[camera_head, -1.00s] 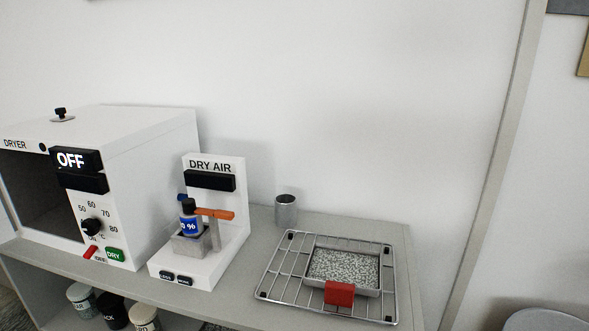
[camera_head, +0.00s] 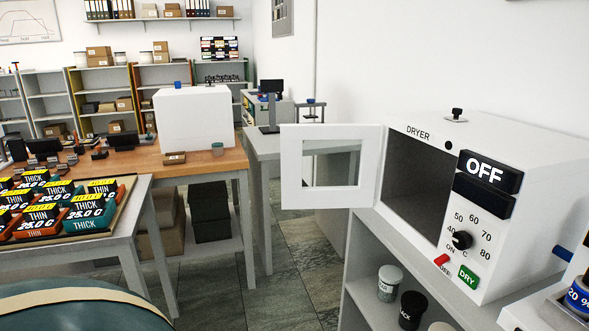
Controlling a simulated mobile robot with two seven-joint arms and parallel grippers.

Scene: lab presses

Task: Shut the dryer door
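The dryer (camera_head: 541,150) is a white box on the grey shelf unit at the right. Its display reads OFF. Its door (camera_head: 291,165), a white frame with a window, stands wide open, swung out to the left from the left edge of the front. The dryer chamber (camera_head: 418,183) is dark, and nothing can be made out inside. The dial, a red switch and a green DRY button are on the front panel. Neither of my grippers is in view.
A table (camera_head: 146,190) at the left holds several boxes labelled THICK and THIN. A wooden bench (camera_head: 207,166) with a white box stands behind. Jars (camera_head: 389,284) sit on the shelf below the dryer. Tiled floor (camera_head: 285,282) is clear between table and dryer.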

